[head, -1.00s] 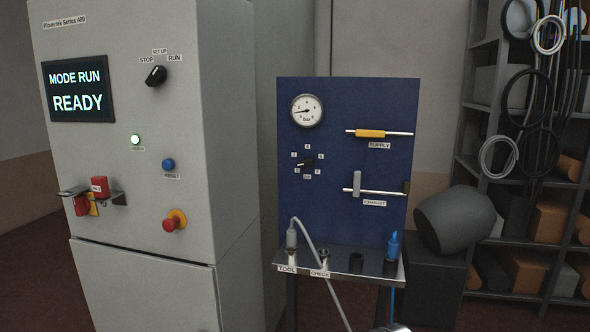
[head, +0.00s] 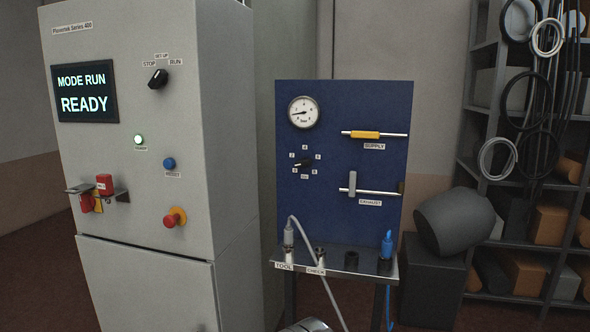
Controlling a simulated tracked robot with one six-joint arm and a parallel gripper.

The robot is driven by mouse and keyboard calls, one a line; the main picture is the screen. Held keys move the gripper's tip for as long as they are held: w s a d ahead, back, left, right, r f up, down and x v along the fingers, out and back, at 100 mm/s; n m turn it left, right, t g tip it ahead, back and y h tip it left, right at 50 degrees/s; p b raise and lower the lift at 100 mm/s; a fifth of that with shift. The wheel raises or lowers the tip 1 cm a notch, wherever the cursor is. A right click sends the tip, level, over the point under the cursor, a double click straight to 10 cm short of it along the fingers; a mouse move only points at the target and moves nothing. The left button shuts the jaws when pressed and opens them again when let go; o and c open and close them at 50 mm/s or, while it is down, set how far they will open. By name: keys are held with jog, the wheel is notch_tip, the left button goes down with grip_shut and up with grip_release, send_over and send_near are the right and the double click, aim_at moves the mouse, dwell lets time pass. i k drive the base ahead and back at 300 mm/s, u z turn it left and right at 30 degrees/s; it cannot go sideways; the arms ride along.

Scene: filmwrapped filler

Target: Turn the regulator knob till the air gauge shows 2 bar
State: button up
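The air gauge (head: 303,112) is a round white dial at the upper left of the blue panel (head: 345,225). Its dark needle points left; I cannot read the exact value. The black regulator knob (head: 304,163) is below it, ringed by small number labels. Its pointer looks turned to the left side, but the exact setting is too small to tell. My gripper is not in view, and nothing touches the knob. A rounded metal piece at the bottom edge appears to be part of my arm.
The yellow supply handle (head: 365,135) lies along its pipe; the grey exhaust handle (head: 352,184) stands across its pipe. A shelf (head: 278,263) below holds a grey hose plug (head: 289,234) and a blue plug (head: 387,244). A grey cabinet (head: 215,225) stands left, a storage rack (head: 477,130) right.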

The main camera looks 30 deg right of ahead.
aim_at(304, 161)
jog(key=z, duration=0.05)
jog(key=i, duration=1)
jog(key=u, duration=0.05)
